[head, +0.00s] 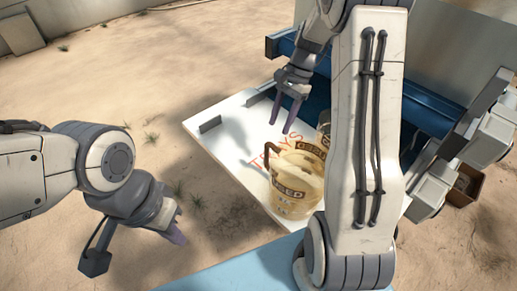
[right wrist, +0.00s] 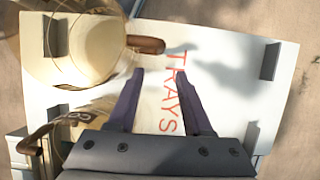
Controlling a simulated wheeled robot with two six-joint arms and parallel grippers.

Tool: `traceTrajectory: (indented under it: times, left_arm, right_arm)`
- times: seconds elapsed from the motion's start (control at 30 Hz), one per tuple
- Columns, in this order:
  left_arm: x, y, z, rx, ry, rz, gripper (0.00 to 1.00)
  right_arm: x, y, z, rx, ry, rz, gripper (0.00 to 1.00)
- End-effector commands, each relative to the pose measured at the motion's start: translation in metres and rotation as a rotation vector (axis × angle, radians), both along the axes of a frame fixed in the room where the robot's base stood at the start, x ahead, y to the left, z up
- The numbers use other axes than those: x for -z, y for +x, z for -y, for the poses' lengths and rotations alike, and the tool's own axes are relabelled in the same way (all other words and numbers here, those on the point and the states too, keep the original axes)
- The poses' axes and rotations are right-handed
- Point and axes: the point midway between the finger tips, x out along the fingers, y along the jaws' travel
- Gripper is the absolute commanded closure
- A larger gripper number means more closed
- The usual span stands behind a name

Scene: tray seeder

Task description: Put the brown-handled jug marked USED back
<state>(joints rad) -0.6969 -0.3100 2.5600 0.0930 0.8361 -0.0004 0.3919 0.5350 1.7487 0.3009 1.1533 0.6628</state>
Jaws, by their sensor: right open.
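A cream jug marked "SED" (head: 288,198), its first letter unclear, stands on the white board lettered TRAYS (head: 232,150). Its brown handle (head: 268,152) points up and left. In the right wrist view this jug (right wrist: 85,55) is at upper left, its handle (right wrist: 146,44) reaching right. A second jug (head: 324,118) is partly hidden behind my right arm; it shows at lower left in the right wrist view (right wrist: 92,108). My right gripper (head: 285,116) is open and empty above the board, apart from the handle. My left gripper (head: 174,228) hangs over the sand; its jaw opening is unclear.
A blue bench or frame (head: 415,100) stands behind the board. Upright grey tabs (head: 210,124) rise from the board's edge. A brown box (head: 466,183) is at right. A light blue surface (head: 235,272) lies in front. Sandy ground at left is open.

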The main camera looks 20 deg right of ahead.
Motion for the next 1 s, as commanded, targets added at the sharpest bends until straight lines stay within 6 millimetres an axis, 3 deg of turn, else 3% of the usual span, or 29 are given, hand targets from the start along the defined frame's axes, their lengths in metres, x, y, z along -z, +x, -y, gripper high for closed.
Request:
traceTrajectory:
  times: [0.07,0.13,0.27,0.4,0.5,0.6,0.73,0.83,1.0]
  left_arm:
    - [0.0,0.0,0.0,0.0,0.0,0.0,1.0]
    - [0.0,0.0,0.0,0.0,0.0,0.0,1.0]
    - [0.0,0.0,0.0,0.0,0.0,0.0,1.0]
    - [0.0,0.0,0.0,0.0,0.0,0.0,1.0]
    - [0.0,0.0,0.0,0.0,0.0,0.0,1.0]
    - [0.0,0.0,0.0,0.0,0.0,0.0,1.0]
    - [0.0,0.0,0.0,0.0,0.0,0.0,1.0]
    - [0.0,0.0,0.0,0.0,0.0,0.0,1.0]
    - [0.0,0.0,0.0,0.0,0.0,0.0,1.0]
  right_arm:
    - [-0.004,-0.001,-0.008,-0.033,-0.004,0.009,0.5]
    - [-0.011,-0.005,-0.029,-0.114,-0.014,0.03,0.5]
    - [-0.032,-0.03,-0.097,-0.421,-0.045,0.112,0.5]
    - [-0.051,-0.09,-0.171,-0.873,-0.07,0.236,0.5]
    - [-0.058,-0.139,-0.204,-1.184,-0.074,0.326,0.5]
    - [-0.058,-0.182,-0.221,-1.45,-0.07,0.406,0.5]
    - [-0.055,-0.219,-0.228,-1.688,-0.061,0.479,0.5]
    - [-0.052,-0.233,-0.227,-1.782,-0.056,0.508,0.5]
    - [-0.051,-0.237,-0.227,-1.814,-0.054,0.517,0.5]
